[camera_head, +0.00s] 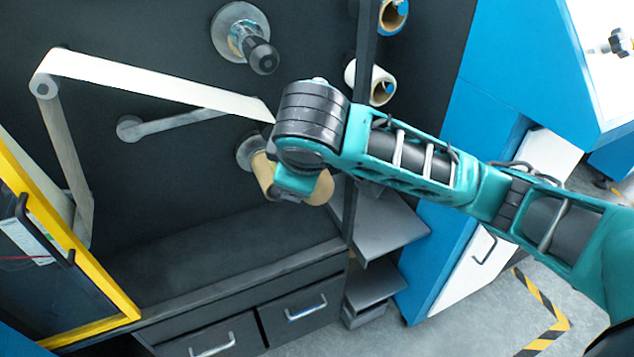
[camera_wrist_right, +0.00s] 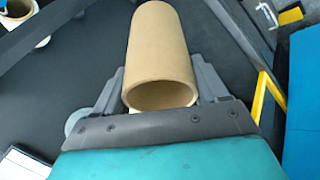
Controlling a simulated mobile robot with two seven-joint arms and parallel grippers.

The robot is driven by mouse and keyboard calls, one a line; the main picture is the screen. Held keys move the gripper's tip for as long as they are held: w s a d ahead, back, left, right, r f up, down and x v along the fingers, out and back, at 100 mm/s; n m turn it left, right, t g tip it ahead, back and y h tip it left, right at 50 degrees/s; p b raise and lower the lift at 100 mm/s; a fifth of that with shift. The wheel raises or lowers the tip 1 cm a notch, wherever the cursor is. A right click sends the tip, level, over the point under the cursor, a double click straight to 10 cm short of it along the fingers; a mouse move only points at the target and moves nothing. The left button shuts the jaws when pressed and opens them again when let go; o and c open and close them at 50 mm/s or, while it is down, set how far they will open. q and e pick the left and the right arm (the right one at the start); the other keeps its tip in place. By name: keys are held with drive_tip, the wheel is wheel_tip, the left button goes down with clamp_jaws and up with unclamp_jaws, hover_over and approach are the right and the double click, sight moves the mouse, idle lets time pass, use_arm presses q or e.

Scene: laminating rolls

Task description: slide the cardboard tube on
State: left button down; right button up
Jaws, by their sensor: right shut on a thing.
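The tan cardboard tube shows on both sides of my right gripper in the head view (camera_head: 319,189) and lies between its fingers in the right wrist view (camera_wrist_right: 160,45). My right gripper (camera_wrist_right: 162,88) is shut on the tube near its open end. The tube's other end points toward the dark machine panel, close to a round grey flange (camera_head: 247,150). My gripper and the tube hide most of what is there, so I cannot tell whether the tube is around a spindle or only in front of it. My left gripper is not in view.
Above is another spindle (camera_head: 240,38) with a black end. A white web (camera_head: 150,82) runs from a roller (camera_head: 44,86) toward my wrist. Rolls (camera_head: 370,82) hang on the right beside a dark post. A yellow-framed door (camera_head: 75,270) stands at left; grey steps (camera_head: 385,235) lie below right.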

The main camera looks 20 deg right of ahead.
sight(268, 63)
drive_tip(key=n+t, duration=0.1)
drive_tip(key=n, duration=0.1)
drive_tip(key=r+n+t+y, duration=0.1)
drive_tip(key=shift+w+a+r+n+t, duration=0.15)
drive_tip(key=shift+r+n+t, duration=0.05)
drive_tip(key=shift+n+t, duration=0.2)
drive_tip(key=r+n+t+y+b, duration=0.1)
drive_tip(key=r+n+t+y, duration=0.1)
drive_tip(key=r+n+t+y+b, duration=0.2)
drive_tip(key=r+n, duration=0.1)
drive_tip(key=w+d+r+n+t+y+b, duration=0.1)
drive_tip(key=r+n+t+y+b, duration=0.1)
drive_tip(key=r+t, duration=0.1)
drive_tip(key=shift+r+n+y, duration=0.25)
drive_tip(key=shift+n+y, duration=0.05)
drive_tip(key=shift+n, duration=0.1)
drive_tip(key=shift+w+r, duration=0.1)
drive_tip(key=shift+w, duration=0.65)
drive_tip(key=shift+w+a+b, duration=0.15)
drive_tip(key=shift+w+b, duration=0.3)
drive_tip(key=shift+w, duration=4.3)
drive_tip(key=shift+w+p, duration=0.4)
drive_tip(key=shift+w, duration=0.9)
drive_tip(key=shift+w+a+p, duration=0.1)
drive_tip(key=shift+w+p, duration=0.35)
drive_tip(key=shift+w, duration=1.25)
drive_tip(key=shift+w+p, duration=0.3)
drive_tip(key=shift+w, duration=1.1)
